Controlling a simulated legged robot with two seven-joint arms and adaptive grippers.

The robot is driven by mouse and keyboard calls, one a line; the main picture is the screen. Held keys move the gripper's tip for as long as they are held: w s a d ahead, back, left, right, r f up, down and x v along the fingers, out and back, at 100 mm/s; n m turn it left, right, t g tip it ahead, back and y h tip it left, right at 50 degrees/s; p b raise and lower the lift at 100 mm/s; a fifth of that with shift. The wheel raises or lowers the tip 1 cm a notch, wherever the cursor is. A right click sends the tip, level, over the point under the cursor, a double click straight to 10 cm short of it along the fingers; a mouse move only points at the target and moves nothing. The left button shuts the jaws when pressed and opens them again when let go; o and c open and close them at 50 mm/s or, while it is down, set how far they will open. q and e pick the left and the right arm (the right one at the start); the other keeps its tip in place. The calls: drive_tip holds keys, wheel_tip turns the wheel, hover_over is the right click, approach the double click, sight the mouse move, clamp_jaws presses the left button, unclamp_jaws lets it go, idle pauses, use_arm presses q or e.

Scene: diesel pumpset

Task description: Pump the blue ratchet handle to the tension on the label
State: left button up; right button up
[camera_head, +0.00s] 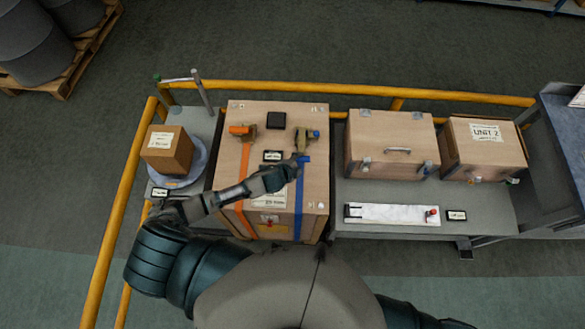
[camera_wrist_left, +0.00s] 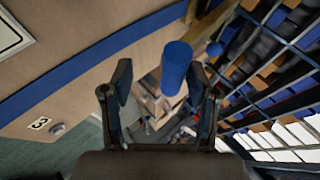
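A large wooden crate (camera_head: 227,165) stands in the middle with a blue strap (camera_head: 299,205) over its right side. The blue ratchet (camera_head: 303,138) sits at the strap's far end. My left gripper (camera_head: 299,160) is over the blue strap just below that ratchet. In the left wrist view my left gripper (camera_wrist_left: 160,95) has its two fingers apart. The blue handle grip (camera_wrist_left: 177,68) shows between and beyond them, nearer the right finger; I cannot tell whether they touch. My right gripper is out of view.
An orange strap (camera_head: 245,165) with its orange ratchet (camera_head: 242,130) runs over the crate's left side. A small carton (camera_head: 167,150) stands on a round plate at left. Two wooden cases (camera_head: 390,140) (camera_head: 484,150) stand at right. A yellow rail (camera_head: 350,91) runs behind.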

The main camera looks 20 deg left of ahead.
use_arm(q)
drive_tip(key=v, duration=0.8)
drive_tip(key=shift+s, duration=0.35)
drive_tip(key=shift+d+f, duration=0.1)
drive_tip(key=shift+d, duration=0.1)
